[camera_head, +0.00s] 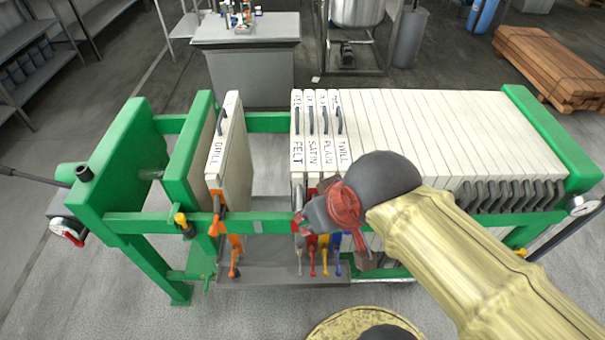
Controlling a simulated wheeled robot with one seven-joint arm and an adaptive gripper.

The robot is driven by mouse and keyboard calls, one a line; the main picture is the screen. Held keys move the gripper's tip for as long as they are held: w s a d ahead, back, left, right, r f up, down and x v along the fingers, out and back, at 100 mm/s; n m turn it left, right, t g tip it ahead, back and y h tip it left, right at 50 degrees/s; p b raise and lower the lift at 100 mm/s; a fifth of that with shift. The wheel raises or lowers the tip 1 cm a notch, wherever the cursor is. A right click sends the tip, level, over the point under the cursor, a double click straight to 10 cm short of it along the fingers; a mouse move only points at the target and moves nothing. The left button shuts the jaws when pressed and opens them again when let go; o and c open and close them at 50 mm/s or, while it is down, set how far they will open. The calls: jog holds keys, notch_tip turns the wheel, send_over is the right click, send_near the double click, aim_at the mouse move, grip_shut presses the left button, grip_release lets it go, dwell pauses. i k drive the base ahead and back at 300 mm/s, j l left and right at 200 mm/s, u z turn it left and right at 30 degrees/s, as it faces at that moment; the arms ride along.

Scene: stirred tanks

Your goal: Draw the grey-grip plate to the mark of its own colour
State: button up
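The plate lettered FELT (297,150) stands upright at the left end of the pale plate pack, touching or nearly touching the SATIN plate. A grey grip (300,262) hangs below the near rail, apparently under FELT. My gripper (306,222) is at the near rail, in front of the lower near ends of the lettered plates. Its fingers are small and partly hidden, so opening and contact are unclear.
The DRILL plate (228,150) stands apart at the left, with an orange grip (235,262), beside the green pressing head (188,165). A gap lies between DRILL and FELT. Red, yellow and blue grips (338,262) hang close right of the grey one.

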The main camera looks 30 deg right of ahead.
aim_at(299, 184)
jog(key=i+j+z, duration=0.1)
jog(key=z, duration=0.4)
jog(key=j+z, duration=0.35)
jog(key=z, duration=0.15)
jog(key=i+j+z, duration=0.1)
jog(key=j+z, duration=0.2)
jog(key=z, duration=0.2)
jog(key=j+z, duration=0.1)
jog(key=j, duration=0.45)
jog(key=k+j+z, duration=0.1)
jog(key=j, duration=0.4)
jog(key=j+z, duration=0.15)
jog(key=j, duration=0.4)
jog(key=k, duration=0.05)
